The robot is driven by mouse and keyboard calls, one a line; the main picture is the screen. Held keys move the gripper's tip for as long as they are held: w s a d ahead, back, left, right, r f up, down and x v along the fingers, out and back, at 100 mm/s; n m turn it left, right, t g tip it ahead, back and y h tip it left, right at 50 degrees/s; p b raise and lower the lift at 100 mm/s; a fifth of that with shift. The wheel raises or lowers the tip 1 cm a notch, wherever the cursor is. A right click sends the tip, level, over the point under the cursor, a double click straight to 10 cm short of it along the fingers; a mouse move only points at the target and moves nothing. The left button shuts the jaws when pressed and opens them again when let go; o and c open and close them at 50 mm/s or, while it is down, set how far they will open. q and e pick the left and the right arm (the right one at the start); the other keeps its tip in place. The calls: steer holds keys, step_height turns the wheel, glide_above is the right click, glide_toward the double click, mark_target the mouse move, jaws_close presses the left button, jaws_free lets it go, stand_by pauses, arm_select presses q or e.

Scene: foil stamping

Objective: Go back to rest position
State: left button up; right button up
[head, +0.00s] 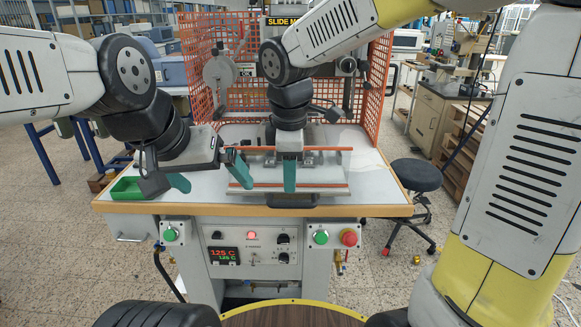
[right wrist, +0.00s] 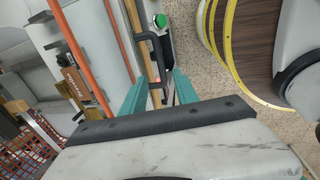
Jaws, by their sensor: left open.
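My left gripper (head: 208,174) hangs over the left part of the white worktop, beside the green tray (head: 127,188). Its teal fingers are wide apart, with nothing seen between them. My right gripper (head: 289,178) points down in front of the stamping machine (head: 300,130), near the middle of the worktop's front edge. In the head view its teal fingers line up edge-on. In the right wrist view its fingers (right wrist: 158,88) stand apart, with a black handle (right wrist: 156,50) showing beyond and between them; contact cannot be told.
The worktop (head: 370,190) has a wooden edge and a front control panel (head: 253,248) with green and red buttons. Orange rails (head: 300,185) cross the machine bed. An orange mesh guard (head: 372,95) stands behind. A black stool (head: 416,175) stands right of the table.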

steer(key=s+d+r+m+t+y, duration=0.1)
steer(key=s+d+r+m+t, duration=0.1)
steer(key=s+d+m, duration=0.3)
steer(key=s+d+r+m+t+y, duration=0.1)
steer(key=s+d+m, duration=0.4)
steer(key=d+m, duration=0.5)
steer(key=r+m+t, duration=0.1)
steer(key=m, duration=0.1)
steer(key=shift+s+r+m, duration=0.2)
steer(key=shift+r+m, duration=0.1)
steer(key=shift+r, duration=0.1)
stand_by(0.6)
